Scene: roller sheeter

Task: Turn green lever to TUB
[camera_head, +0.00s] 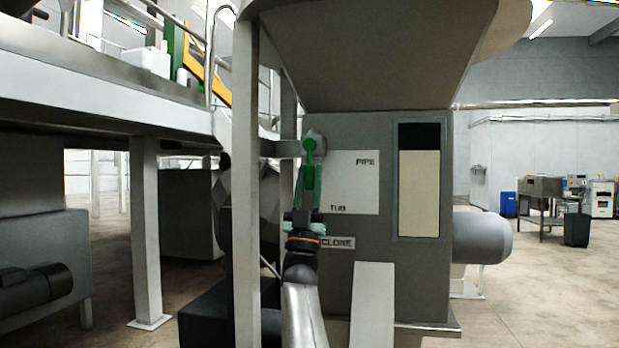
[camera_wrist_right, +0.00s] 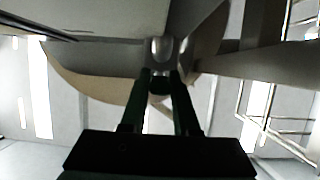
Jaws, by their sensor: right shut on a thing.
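The green lever (camera_head: 311,172) is on the front of the grey machine, left of a white label plate (camera_head: 353,185). It hangs down from its round top end, pointing toward the lower part of the plate. The plate reads PIPE at its upper right and TUB at its lower left. My right gripper (camera_head: 304,212) is shut on the lever's lower end, near the height of the word TUB. In the right wrist view, the two dark fingers (camera_wrist_right: 160,95) close in on the lever, which is dark and hard to make out. My left gripper is not in view.
A grey post (camera_head: 246,190) stands close left of my right arm. A lower plate ending in CLONE (camera_head: 338,243) is partly hidden. A pale slab (camera_head: 372,305) is right of my arm. A raised walkway (camera_head: 100,95) spans the left; open floor lies at right.

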